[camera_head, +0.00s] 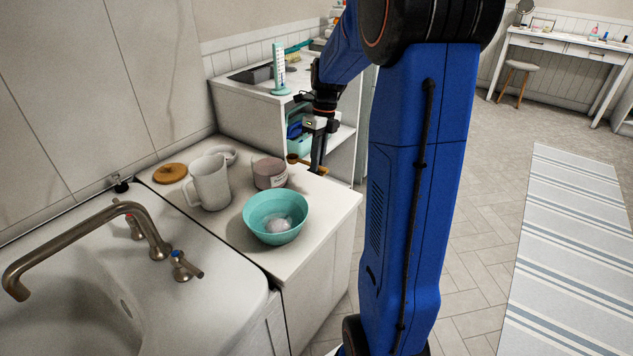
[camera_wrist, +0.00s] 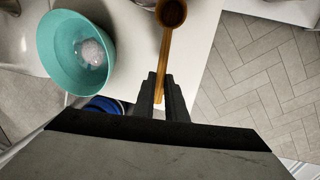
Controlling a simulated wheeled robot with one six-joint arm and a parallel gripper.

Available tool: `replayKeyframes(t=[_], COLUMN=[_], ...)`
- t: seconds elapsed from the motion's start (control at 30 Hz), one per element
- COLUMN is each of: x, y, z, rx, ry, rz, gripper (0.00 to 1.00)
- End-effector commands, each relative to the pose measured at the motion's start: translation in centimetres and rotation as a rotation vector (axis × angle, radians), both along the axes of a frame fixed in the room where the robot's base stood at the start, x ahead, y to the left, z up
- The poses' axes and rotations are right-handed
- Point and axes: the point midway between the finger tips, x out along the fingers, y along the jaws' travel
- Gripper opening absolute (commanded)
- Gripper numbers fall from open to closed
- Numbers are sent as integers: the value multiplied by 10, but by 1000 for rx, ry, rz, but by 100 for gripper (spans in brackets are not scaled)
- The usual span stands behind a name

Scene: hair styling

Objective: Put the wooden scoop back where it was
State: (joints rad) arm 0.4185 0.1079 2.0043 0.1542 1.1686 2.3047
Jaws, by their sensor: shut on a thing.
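The wooden scoop (camera_wrist: 166,45) shows in the wrist view with its dark round bowl at the top edge and its handle running down between my fingers. My gripper (camera_wrist: 160,82) is shut on the handle. In the head view my gripper (camera_head: 317,165) points down at the far right edge of the white counter (camera_head: 322,213). The scoop's small brown bowl (camera_head: 292,158) shows just left of the fingers, behind the pink jar (camera_head: 269,173). I cannot tell whether the scoop touches the counter.
A teal bowl (camera_head: 276,218) with white contents stands at the counter's front. A white pitcher (camera_head: 210,183), a wooden lid (camera_head: 170,173) and a small white dish (camera_head: 222,154) stand to the left. The sink (camera_head: 150,285) is in the left foreground. A shelf unit (camera_head: 250,115) stands behind.

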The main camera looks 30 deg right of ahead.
Motion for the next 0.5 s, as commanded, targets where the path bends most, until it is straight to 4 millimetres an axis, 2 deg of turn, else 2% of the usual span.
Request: replayKeyframes(t=[0.03, 0.13, 0.5], x=[0, 0, 0], y=[0, 0, 0], z=[-11, -27, -55], rx=[1, 1, 1], ry=[3, 3, 1], rz=[-1, -1, 0], gripper=[0, 0, 0])
